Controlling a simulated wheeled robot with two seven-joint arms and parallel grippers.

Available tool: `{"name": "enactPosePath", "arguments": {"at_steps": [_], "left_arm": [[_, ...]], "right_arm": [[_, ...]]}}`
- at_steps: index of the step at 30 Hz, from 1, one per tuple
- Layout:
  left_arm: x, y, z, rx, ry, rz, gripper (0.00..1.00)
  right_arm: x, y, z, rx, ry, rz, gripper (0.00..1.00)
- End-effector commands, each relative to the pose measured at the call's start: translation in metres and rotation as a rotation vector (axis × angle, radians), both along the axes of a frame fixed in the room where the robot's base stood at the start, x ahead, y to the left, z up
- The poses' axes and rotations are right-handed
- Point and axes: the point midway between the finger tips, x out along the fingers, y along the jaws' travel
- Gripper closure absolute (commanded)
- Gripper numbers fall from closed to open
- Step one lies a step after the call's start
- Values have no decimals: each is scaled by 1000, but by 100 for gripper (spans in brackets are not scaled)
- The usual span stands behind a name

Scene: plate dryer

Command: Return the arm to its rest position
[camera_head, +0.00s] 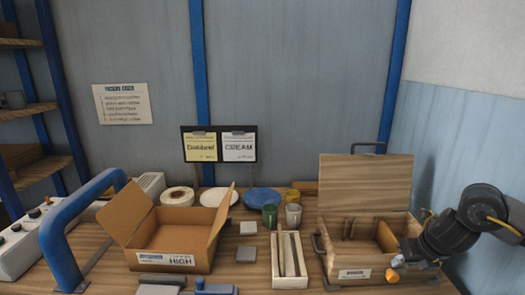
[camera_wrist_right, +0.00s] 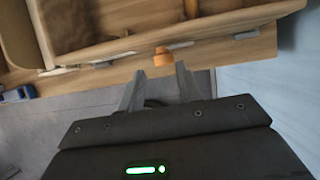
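My right arm comes in from the right in the head view. Its dark gripper (camera_head: 402,262) is at the front right corner of the wooden box (camera_head: 338,228), whose lid stands raised. In the wrist view the right gripper (camera_wrist_right: 158,76) has its two grey fingers spread, with nothing held between them. An orange knob (camera_wrist_right: 163,57) on the box's front lies just beyond the fingertips. The orange knob (camera_head: 392,275) also shows in the head view. Whether a finger touches it I cannot tell. My left gripper is not in view.
Plates (camera_head: 219,197) and cups (camera_head: 293,216) stand behind. A blue curved bar (camera_head: 57,245) rises at the left. A blue-and-white wall is close on the right.

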Motion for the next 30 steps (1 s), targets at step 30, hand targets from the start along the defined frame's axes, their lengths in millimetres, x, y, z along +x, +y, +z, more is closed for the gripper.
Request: {"name": "enactPosePath", "arguments": {"at_steps": [30], "left_arm": [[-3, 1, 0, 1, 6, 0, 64]], "right_arm": [[-154, 248, -142, 1239, 88, -1527, 66]]}}
